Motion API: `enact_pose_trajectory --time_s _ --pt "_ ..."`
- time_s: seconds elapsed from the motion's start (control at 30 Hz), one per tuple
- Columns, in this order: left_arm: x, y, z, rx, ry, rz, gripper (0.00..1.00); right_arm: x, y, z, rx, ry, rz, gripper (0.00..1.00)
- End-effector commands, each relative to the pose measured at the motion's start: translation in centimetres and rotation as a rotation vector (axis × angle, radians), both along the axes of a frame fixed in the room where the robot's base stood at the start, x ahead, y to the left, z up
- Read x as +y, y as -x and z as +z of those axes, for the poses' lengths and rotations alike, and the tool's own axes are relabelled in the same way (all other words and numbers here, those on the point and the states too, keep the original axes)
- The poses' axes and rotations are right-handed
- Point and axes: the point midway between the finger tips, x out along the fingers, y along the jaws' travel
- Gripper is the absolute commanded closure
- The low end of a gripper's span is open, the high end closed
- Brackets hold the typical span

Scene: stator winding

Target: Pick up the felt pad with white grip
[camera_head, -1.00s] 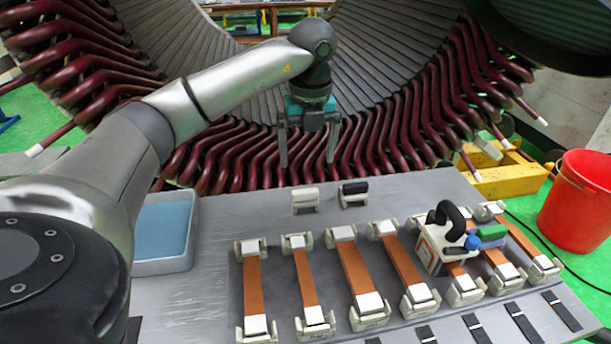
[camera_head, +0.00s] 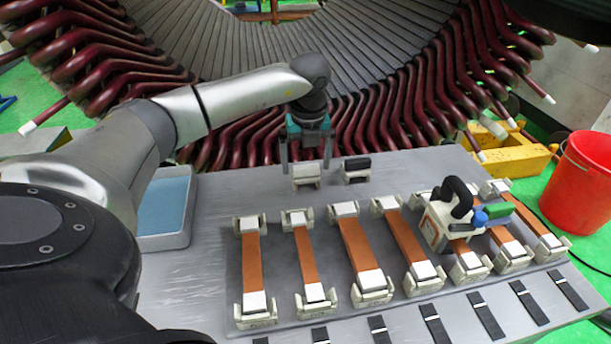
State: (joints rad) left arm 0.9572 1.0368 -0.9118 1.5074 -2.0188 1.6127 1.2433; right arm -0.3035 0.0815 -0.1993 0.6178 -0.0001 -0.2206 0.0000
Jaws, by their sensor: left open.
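The felt pad with white grip (camera_head: 306,178) stands near the back edge of the grey table, left of a similar pad with a black grip (camera_head: 356,172). My left gripper (camera_head: 306,168) is open, pointing down, with its two fingertips apart at the left and right of the white grip as seen from my head. I cannot tell from this view how far the fingers are above or behind the pad. My right gripper is not in view.
Several copper bars in white holders (camera_head: 350,250) lie in front of the pads. A white device with a black handle (camera_head: 440,222) sits at right. A tray with a blue inside (camera_head: 165,205) is at left. The stator's dark red coils (camera_head: 375,130) rise behind the table.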

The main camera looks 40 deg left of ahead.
Motion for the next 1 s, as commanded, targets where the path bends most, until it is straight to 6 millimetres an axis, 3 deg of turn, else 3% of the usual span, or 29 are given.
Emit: enact_pose_trajectory --time_s 0.2,0.53,1.0 --pt "0.6 -0.3 -3.3 0.004 0.000 -0.001 0.00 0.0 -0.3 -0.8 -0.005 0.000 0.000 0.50" --pt "0.6 -0.4 -3.8 0.000 0.000 -0.001 0.01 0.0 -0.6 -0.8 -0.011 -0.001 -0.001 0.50" --pt "0.6 -0.4 -3.7 0.000 0.000 -0.001 0.54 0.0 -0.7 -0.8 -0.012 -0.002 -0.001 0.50"
